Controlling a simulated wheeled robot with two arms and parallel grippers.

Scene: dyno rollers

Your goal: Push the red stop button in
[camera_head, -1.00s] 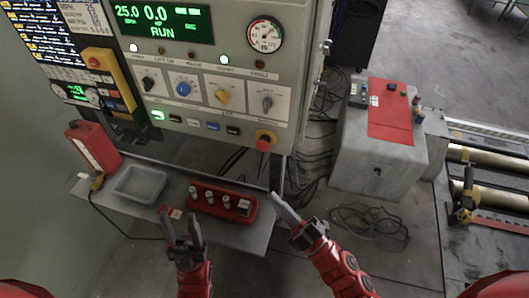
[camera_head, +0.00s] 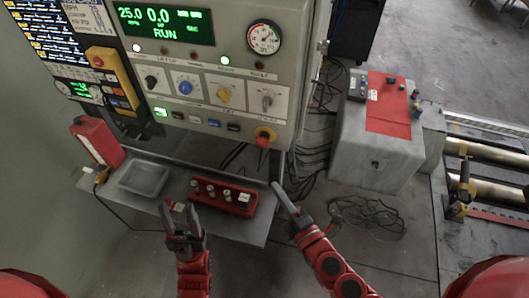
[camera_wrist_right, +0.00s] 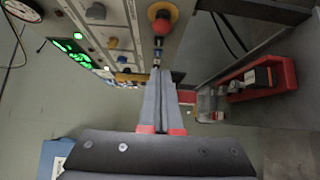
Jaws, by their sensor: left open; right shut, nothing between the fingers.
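The red stop button (camera_head: 263,141) sticks out from a yellow ring at the lower right corner of the control panel (camera_head: 205,55). In the right wrist view the red button (camera_wrist_right: 162,24) lies just beyond my fingertips. My right gripper (camera_head: 277,186) is shut and empty, its fingers pointing up toward the panel, below and slightly right of the button in the head view. The wrist view shows its closed fingers (camera_wrist_right: 157,72) in line with the button, seemingly with a small gap. My left gripper (camera_head: 180,208) is open and empty in front of the shelf.
The shelf (camera_head: 245,232) below the panel holds a grey tray (camera_head: 145,178), a red socket rail (camera_head: 222,196) and a red box (camera_head: 97,142). A yellow pendant (camera_head: 112,75) hangs at the panel's left. A grey cabinet (camera_head: 375,160) and loose cables stand to the right.

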